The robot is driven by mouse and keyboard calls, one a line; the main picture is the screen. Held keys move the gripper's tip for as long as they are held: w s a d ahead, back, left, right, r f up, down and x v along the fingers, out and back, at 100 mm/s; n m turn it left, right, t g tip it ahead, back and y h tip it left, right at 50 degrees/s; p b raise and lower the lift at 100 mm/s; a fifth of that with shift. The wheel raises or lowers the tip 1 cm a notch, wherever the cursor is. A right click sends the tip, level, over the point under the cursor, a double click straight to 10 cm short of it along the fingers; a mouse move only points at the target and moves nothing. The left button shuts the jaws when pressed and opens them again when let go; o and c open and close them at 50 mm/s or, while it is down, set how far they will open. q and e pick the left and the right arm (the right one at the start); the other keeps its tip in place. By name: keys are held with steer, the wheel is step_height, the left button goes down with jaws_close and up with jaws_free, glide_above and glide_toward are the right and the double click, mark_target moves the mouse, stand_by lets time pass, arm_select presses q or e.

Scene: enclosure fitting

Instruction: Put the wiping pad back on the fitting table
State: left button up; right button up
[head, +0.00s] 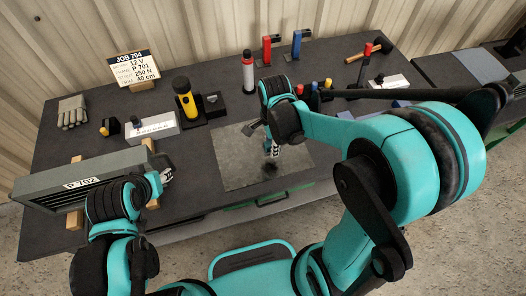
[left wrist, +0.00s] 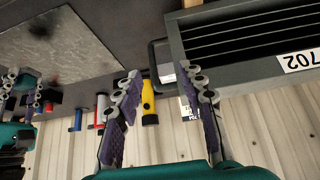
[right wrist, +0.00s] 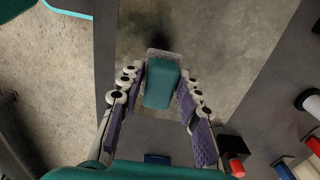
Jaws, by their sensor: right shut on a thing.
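The wiping pad is a teal block with a pale grey layer at its far end, seen in the right wrist view (right wrist: 162,85). My right gripper (head: 272,148) is shut on it, with a finger on each side, over the front part of the fitting table (head: 60,150). In the head view the pad is hidden or too small to make out. Whether it touches the surface below, I cannot tell. My left gripper (left wrist: 168,82) is open and empty, beside the grey louvred enclosure marked P 702 (head: 50,191).
A grey sheet (head: 235,172) with dark smudges lies under my right gripper. A yellow torch (head: 185,97), a red-and-white canister (head: 248,72), a glove (head: 72,111) and a job sign (head: 135,68) stand farther back. Bare tabletop shows left of the sheet.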

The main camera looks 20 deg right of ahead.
mark_target(263, 149)
steer(key=w+a+f, duration=0.2)
steer(key=shift+w+b, duration=0.3)
steer(key=shift+b, duration=0.05)
step_height(263, 149, down, 4)
steer(key=shift+f+b, duration=0.1)
steer(key=shift+b, duration=0.75)
steer(key=o, duration=0.7)
steer(key=shift+f, duration=0.1)
steer(key=o, duration=0.4)
